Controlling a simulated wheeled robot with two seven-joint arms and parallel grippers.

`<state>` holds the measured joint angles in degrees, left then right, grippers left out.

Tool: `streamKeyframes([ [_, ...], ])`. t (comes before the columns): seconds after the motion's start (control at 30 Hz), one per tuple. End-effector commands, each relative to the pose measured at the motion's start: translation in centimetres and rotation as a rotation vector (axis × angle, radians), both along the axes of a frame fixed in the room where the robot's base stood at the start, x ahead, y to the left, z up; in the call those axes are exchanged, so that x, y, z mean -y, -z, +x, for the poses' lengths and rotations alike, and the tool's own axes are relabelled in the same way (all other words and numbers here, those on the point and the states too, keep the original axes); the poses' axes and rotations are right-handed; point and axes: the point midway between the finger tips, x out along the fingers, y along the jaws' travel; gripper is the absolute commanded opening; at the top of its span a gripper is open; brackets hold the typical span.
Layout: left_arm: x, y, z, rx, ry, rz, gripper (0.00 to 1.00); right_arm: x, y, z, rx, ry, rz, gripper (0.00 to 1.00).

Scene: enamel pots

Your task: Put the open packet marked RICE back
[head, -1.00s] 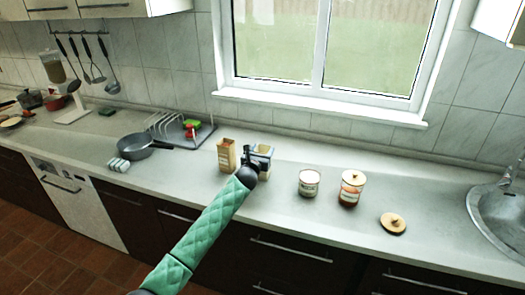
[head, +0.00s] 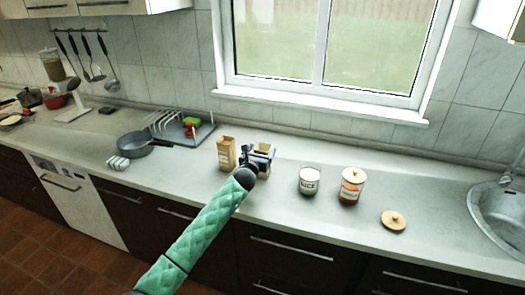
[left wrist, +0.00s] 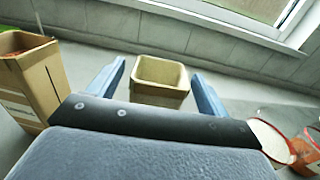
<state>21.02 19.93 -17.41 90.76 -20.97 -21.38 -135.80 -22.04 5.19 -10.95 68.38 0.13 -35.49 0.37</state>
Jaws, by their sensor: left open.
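A short open-topped tan packet (head: 265,172) stands upright on the counter, mostly hidden by my left gripper (head: 259,156) in the head view. In the left wrist view this packet (left wrist: 160,80) is between the two blue fingers, with gaps on both sides; it looks empty, and its marking cannot be read. My left gripper is open around it. A taller open tan packet (head: 227,154) stands just to the left, with reddish contents in the left wrist view (left wrist: 25,80). A canister marked RICE (head: 309,183) stands to the right, open and filled with white. My right gripper is not in view.
A lidded red-brown jar (head: 351,190) stands right of the canister, and a loose wooden lid (head: 393,222) lies near the counter's front edge. A dish rack (head: 182,131) and pan (head: 140,146) are to the left. A sink (head: 500,205) is at far right.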

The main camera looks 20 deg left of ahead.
Motion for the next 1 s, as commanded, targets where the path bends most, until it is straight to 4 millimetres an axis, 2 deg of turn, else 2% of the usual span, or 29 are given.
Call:
streamKeyframes([
  [0.03,-0.1,0.2,-0.8,0.001,0.000,0.003,0.78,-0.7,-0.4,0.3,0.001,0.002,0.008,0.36],
  [0.3,-0.2,0.3,-5.9,0.001,0.002,0.003,0.78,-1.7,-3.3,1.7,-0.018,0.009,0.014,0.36],
  [0.5,-0.4,0.1,-8.8,0.001,0.000,0.002,0.78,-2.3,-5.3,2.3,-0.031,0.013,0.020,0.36],
  [0.7,-0.3,0.0,-10.1,0.001,0.000,0.001,0.78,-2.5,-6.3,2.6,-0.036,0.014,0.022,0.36],
  [1.0,-0.3,-0.1,-10.3,0.001,0.000,0.000,0.78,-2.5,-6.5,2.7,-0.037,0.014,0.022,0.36],
])
